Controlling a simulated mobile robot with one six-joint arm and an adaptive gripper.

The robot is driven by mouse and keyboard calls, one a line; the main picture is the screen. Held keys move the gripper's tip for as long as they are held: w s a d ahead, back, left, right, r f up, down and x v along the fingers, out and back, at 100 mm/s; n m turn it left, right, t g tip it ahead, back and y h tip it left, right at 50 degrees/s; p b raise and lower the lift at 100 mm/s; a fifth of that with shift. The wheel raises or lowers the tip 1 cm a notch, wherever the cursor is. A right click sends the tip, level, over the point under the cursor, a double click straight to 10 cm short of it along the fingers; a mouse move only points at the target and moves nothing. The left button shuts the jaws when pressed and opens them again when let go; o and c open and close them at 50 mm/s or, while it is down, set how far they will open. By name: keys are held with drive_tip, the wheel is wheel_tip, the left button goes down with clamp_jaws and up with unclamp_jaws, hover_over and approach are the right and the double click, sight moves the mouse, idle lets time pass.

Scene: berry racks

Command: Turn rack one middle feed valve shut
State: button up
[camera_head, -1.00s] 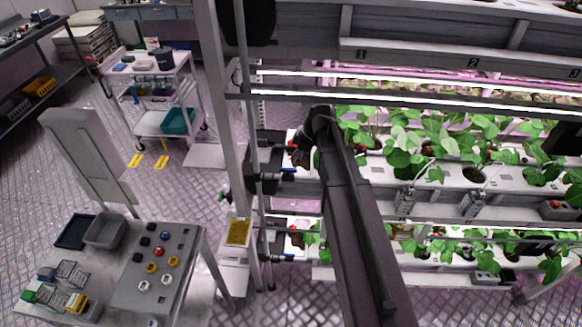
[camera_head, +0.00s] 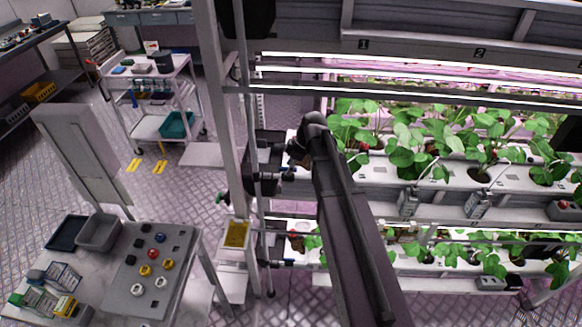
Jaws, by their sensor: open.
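Rack one's middle feed valve (camera_head: 266,177) sits on the vertical pipe at the left end of the middle shelf. My gripper (camera_head: 296,160) is at the end of my dark arm, just above and right of that handle. It is open; its fingers are small and dark here, and I cannot tell whether they touch the handle.
White troughs with leafy plants (camera_head: 410,150) fill the rack to the right. A rack post (camera_head: 215,100) stands left of the valves. A bench with coloured knobs (camera_head: 150,275) stands at front left, a cart (camera_head: 150,125) behind.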

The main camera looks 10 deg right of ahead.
clamp_jaws()
drive_tip(key=shift+d, duration=0.15)
